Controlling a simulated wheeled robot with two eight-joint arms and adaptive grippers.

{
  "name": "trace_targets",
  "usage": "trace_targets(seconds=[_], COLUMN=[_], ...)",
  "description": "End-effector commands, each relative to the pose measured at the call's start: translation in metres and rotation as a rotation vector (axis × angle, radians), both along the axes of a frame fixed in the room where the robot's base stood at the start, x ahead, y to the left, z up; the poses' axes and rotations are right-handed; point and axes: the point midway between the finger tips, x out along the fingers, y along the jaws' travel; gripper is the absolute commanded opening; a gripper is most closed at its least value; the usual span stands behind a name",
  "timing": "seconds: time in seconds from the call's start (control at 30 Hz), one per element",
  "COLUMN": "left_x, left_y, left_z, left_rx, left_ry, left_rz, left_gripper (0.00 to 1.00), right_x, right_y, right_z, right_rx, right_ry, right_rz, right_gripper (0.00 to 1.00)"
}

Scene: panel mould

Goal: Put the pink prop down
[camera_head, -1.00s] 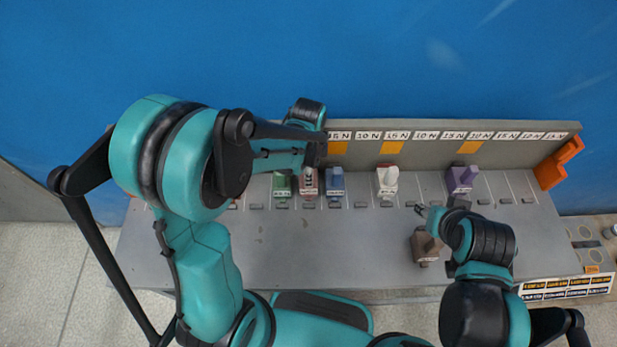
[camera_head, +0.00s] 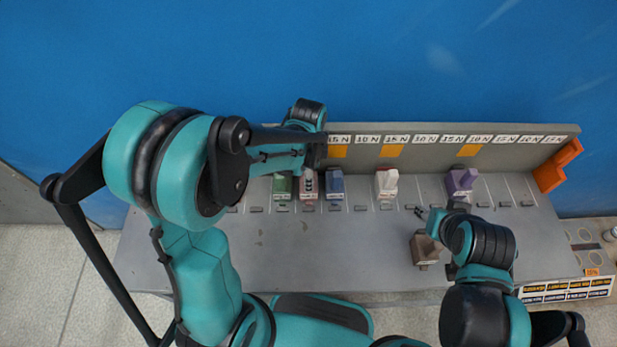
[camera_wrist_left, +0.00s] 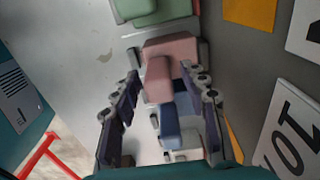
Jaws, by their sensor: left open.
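The pink prop (camera_head: 308,195) stands on the grey panel between a green prop (camera_head: 282,188) and a blue prop (camera_head: 335,186). In the left wrist view the pink prop (camera_wrist_left: 170,48) sits upright on the panel, with its raised block towards the gripper. My left gripper (camera_wrist_left: 161,76) is open, its fingers on either side of the raised block with gaps showing. In the head view my left forearm partly hides the gripper above the pink prop. My right gripper (camera_head: 428,212) is over the right part of the panel; its jaw state is unclear.
A white prop (camera_head: 386,184) and a purple prop (camera_head: 460,182) stand farther right in the row. A brown prop (camera_head: 424,250) stands nearer the front, close to my right arm. A labelled back rail (camera_head: 400,152) runs behind. The front-middle panel is clear.

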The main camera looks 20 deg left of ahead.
Motion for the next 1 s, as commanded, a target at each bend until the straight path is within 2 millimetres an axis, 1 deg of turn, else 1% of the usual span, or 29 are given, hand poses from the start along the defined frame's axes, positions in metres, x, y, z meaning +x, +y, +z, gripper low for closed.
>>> trace_targets(seconds=[0.03, 0.1, 0.3, 0.43, 0.57, 0.67, 0.77, 0.9, 1.0], left_x=[-0.001, -0.001, -0.001, 0.0, -0.001, -0.005, -0.017, -0.043, -0.063], left_y=[0.0, 0.0, 0.0, 0.0, 0.0, 0.003, 0.009, 0.021, 0.03], left_z=[0.014, 0.031, 0.075, 0.094, 0.104, 0.112, 0.126, 0.149, 0.161], left_rx=[0.0, 0.0, 0.0, 0.0, 0.0, -0.003, -0.015, -0.069, -0.136], left_ry=[0.0, 0.0, 0.0, 0.0, -0.002, -0.023, -0.084, -0.222, -0.322], left_rz=[0.0, 0.0, 0.0, 0.0, 0.004, 0.049, 0.175, 0.474, 0.7], left_gripper=[0.44, 0.44, 0.44, 0.44, 0.44, 0.44, 0.44, 0.44, 0.44], right_x=[0.0, 0.0, 0.0, 0.0, 0.0, 0.0, 0.0, 0.0, 0.0], right_y=[0.0, 0.0, 0.0, 0.0, 0.0, 0.0, 0.0, 0.0, 0.0], right_z=[0.007, 0.013, 0.027, 0.032, 0.034, 0.034, 0.034, 0.034, 0.034], right_rx=[0.0, 0.0, 0.0, 0.0, 0.0, 0.0, 0.0, 0.0, 0.0], right_ry=[0.0, 0.0, 0.0, 0.0, 0.0, 0.0, 0.0, 0.0, 0.0], right_rz=[0.0, 0.0, 0.0, 0.0, 0.0, 0.0, 0.0, 0.0, 0.0], right_gripper=[0.4, 0.4, 0.4, 0.4, 0.4, 0.4, 0.4, 0.4, 0.4])
